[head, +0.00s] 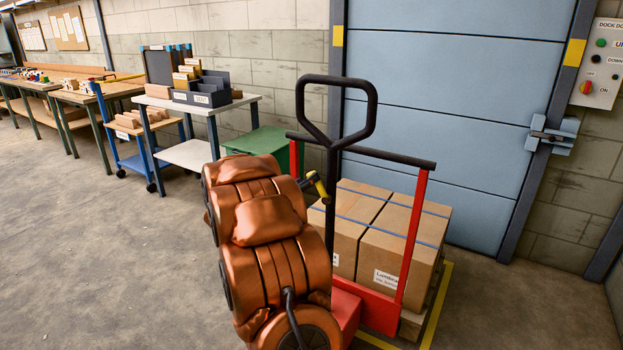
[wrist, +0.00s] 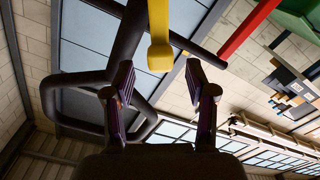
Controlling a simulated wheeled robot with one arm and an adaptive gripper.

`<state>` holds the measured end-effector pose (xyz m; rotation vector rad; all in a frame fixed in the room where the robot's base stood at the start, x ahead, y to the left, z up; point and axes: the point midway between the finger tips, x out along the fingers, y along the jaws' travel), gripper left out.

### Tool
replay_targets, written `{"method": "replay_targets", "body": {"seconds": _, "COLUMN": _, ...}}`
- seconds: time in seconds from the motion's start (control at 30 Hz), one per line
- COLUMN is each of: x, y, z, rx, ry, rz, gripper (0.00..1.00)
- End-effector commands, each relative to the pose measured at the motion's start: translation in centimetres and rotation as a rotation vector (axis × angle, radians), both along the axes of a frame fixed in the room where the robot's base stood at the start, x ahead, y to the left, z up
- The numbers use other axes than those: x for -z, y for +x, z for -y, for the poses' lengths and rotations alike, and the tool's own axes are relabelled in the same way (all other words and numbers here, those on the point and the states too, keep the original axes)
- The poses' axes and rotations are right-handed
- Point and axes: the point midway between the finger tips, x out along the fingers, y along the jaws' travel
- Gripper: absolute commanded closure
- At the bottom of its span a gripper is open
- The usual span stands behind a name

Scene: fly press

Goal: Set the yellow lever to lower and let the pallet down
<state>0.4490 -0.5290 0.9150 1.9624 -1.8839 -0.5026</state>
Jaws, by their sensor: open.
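The yellow lever (head: 320,187) sits on the dark handle shaft of the pallet truck (head: 331,160), below the handle loop. In the wrist view the lever (wrist: 160,50) comes down from the top, its blunt end at the level of my fingertips and centred between them. My gripper (wrist: 158,74) is open, with a gap on both sides of the lever and no contact to be seen. In the head view my arm hides most of the gripper. The pallet (head: 412,322) carries strapped cartons (head: 395,235) behind the truck's red frame; my arm hides part of the truck.
The black handle loop (wrist: 62,102) stands close on the left in the wrist view. A blue dock door (head: 455,120) with a latch is behind. A white-topped bench (head: 200,100) and a green box (head: 257,142) stand left. The floor at the front left is clear.

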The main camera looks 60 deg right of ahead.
Motion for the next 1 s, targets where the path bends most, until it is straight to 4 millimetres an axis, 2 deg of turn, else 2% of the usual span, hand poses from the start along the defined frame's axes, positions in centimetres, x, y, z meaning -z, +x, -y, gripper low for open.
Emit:
{"method": "replay_targets", "body": {"seconds": 0.1, "x": 0.1, "y": 0.0, "z": 1.7, "rx": 0.003, "ry": -0.002, "rz": -0.003, "gripper": 0.44}}
{"method": "replay_targets", "body": {"seconds": 0.3, "x": 0.1, "y": 0.1, "z": 3.3, "rx": 0.001, "ry": 0.002, "rz": -0.002, "gripper": 0.44}}
{"method": "replay_targets", "body": {"seconds": 0.67, "x": 0.1, "y": 0.2, "z": 3.7, "rx": -0.002, "ry": 0.001, "rz": -0.001, "gripper": 0.44}}
{"method": "replay_targets", "body": {"seconds": 1.0, "x": 0.1, "y": 0.2, "z": 3.7, "rx": -0.002, "ry": 0.001, "rz": -0.001, "gripper": 0.78}}
